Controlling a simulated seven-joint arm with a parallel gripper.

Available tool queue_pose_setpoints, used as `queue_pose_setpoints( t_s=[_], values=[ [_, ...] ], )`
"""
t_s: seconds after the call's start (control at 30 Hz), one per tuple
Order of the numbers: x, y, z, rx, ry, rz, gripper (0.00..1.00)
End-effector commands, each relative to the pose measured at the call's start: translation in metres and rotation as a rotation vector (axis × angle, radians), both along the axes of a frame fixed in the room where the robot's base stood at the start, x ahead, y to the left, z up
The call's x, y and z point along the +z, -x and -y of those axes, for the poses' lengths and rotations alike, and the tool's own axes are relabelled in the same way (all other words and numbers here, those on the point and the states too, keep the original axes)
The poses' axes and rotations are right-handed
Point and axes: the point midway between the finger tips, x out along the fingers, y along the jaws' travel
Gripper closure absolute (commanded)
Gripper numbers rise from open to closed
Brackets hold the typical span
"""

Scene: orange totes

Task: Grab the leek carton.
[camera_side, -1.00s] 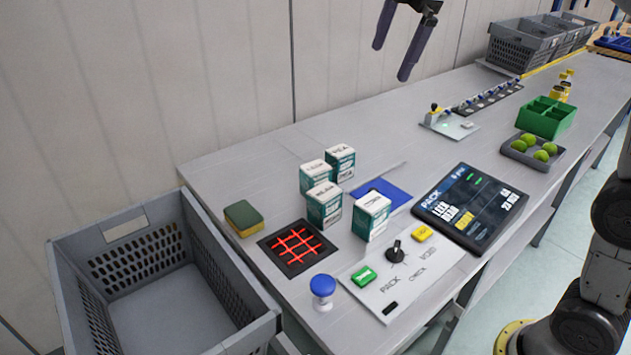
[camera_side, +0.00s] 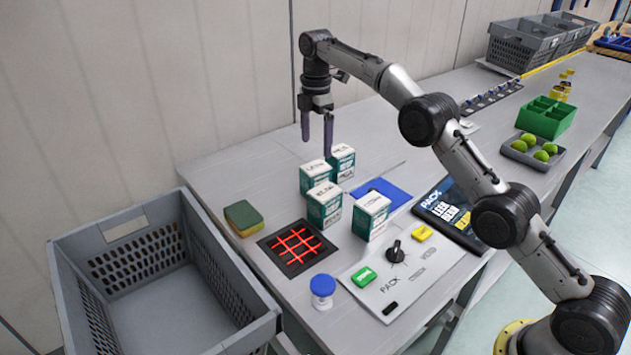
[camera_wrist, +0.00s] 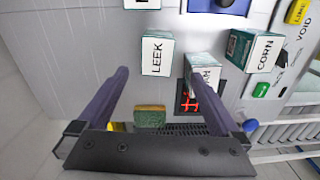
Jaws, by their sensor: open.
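The leek carton (camera_side: 314,176) is a white and teal box standing upright at the back left of a small group of cartons. In the wrist view the leek carton (camera_wrist: 157,54) shows its white top reading LEEK, lying ahead between my two fingers. My gripper (camera_side: 317,148) is open and empty, pointing down just above the leek carton in the side view. In the wrist view my gripper (camera_wrist: 156,68) has its dark fingers spread wider than the carton. I cannot tell the exact gap between fingertips and carton.
Close by stand the pea carton (camera_side: 342,161), another carton (camera_side: 323,207) and the corn carton (camera_side: 371,217). A sponge (camera_side: 243,217), a red-lit grid (camera_side: 297,247) and a blue button (camera_side: 322,287) are nearer. A grey crate (camera_side: 232,343) stands at left.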

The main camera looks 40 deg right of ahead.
Motion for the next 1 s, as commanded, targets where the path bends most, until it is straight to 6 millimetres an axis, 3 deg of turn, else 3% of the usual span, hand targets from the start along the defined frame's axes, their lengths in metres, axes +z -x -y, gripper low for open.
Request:
queue_pose_setpoints(
  t_s=[0.23, 0.5, 0.77, 1.0],
  values=[
    [-0.025, 0.002, 0.000, -0.001, 0.000, -0.003, 0.00],
    [-0.069, 0.001, 0.000, -0.001, 0.000, -0.002, 0.00],
    [-0.087, 0.000, 0.001, -0.001, 0.000, -0.001, 0.00],
    [-0.120, -0.004, 0.002, -0.001, 0.000, -0.002, 0.00]
  ],
)
